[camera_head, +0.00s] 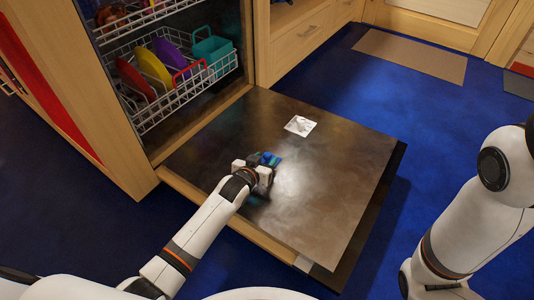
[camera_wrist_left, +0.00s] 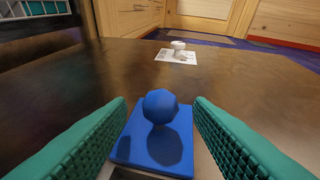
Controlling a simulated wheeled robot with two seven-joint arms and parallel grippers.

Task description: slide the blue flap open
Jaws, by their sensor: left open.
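The blue flap (camera_wrist_left: 125,150) is a flat plate with a round blue knob (camera_wrist_left: 160,106) standing on it, set on the inner face of the lowered dishwasher door (camera_head: 325,190). In the head view the flap (camera_head: 269,158) is partly hidden by my gripper. My left gripper (camera_head: 262,163) is low over the door at the flap. In the left wrist view its green fingers (camera_wrist_left: 160,112) are open, one on each side of the knob, with a visible gap on both sides. My right arm is at the right of the head view; its gripper does not show.
A white square (camera_head: 300,125) lies farther along the door, with a small white round piece (camera_wrist_left: 178,45) on it. A wire rack (camera_head: 185,90) with coloured plates and a teal container stands inside the dishwasher. Blue floor surrounds the door.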

